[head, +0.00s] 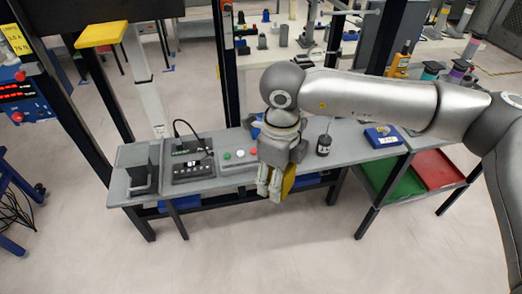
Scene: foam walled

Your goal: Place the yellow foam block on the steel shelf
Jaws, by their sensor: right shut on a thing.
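My right gripper (272,190) hangs down in the middle of the head view, in front of the long grey bench. It is shut on the yellow foam block (289,181), which shows as a narrow yellow strip at the right side of the fingers. The rest of the block is hidden behind the gripper. The block looks apart from the bench's front edge. The grey, metal-looking bench top (225,186) may be the steel shelf; I cannot tell for sure. My left gripper is not in view.
On the bench stand a dark box (140,168), a black device (193,165), a panel with coloured buttons (238,155), a small black jar (324,145) and a blue box (382,137). Green (400,187) and red (438,168) trays sit at right. Front floor is clear.

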